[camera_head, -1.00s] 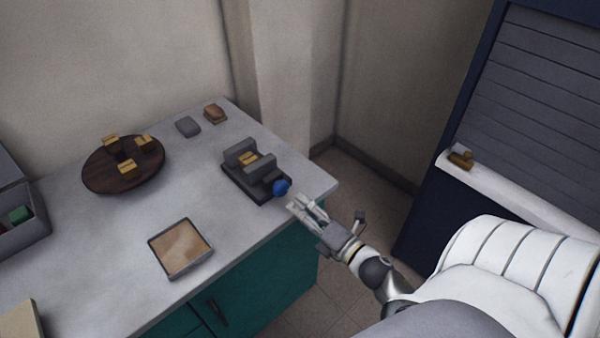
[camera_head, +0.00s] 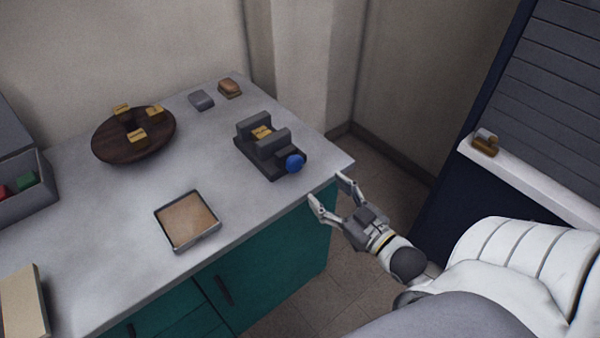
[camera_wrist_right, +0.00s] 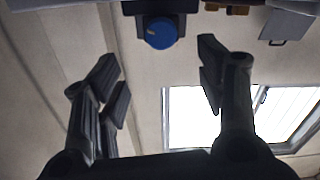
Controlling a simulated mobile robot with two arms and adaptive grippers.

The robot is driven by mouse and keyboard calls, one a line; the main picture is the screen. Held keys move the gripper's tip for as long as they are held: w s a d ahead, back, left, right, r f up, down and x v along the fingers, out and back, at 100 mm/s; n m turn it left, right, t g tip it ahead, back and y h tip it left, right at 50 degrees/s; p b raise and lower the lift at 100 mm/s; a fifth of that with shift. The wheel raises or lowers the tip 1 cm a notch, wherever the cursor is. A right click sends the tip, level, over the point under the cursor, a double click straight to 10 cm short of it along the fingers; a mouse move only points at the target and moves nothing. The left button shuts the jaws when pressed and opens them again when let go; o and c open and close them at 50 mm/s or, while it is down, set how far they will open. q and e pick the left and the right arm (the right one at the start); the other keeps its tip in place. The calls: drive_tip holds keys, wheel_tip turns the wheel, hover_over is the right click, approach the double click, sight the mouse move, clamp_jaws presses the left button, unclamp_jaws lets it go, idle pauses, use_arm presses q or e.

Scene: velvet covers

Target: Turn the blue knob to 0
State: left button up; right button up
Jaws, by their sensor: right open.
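The blue knob (camera_head: 294,163) is on the near right end of a dark grey vise-like device (camera_head: 263,146) on the grey counter, close to its right edge. A yellowish block with markings (camera_head: 261,132) sits between the device's jaws. My right gripper (camera_head: 330,189) is open and empty, just off the counter edge, apart from the knob and pointing towards it. In the right wrist view the knob (camera_wrist_right: 159,33) shows a small light mark on its left side, beyond the spread fingers (camera_wrist_right: 163,80). No number scale is readable. My left gripper is not in view.
On the counter (camera_head: 110,250) are a round dark wooden board (camera_head: 110,150) with several small blocks, a shallow tray (camera_head: 187,220), a grey block (camera_head: 201,100) and a brown block (camera_head: 230,88). A white ledge (camera_head: 530,185) with a small brown object is at right.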

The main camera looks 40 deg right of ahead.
sight(298, 166)
drive_tip(key=shift+m, duration=0.6)
drive_tip(key=w, duration=0.7)
drive_tip(key=w+a, duration=0.1)
drive_tip(key=w, duration=0.2)
drive_tip(key=shift+w+p, duration=0.3)
drive_tip(key=shift+p, duration=0.1)
drive_tip(key=c, duration=1)
drive_tip(key=shift+c, duration=0.2)
drive_tip(key=shift+n, duration=0.3)
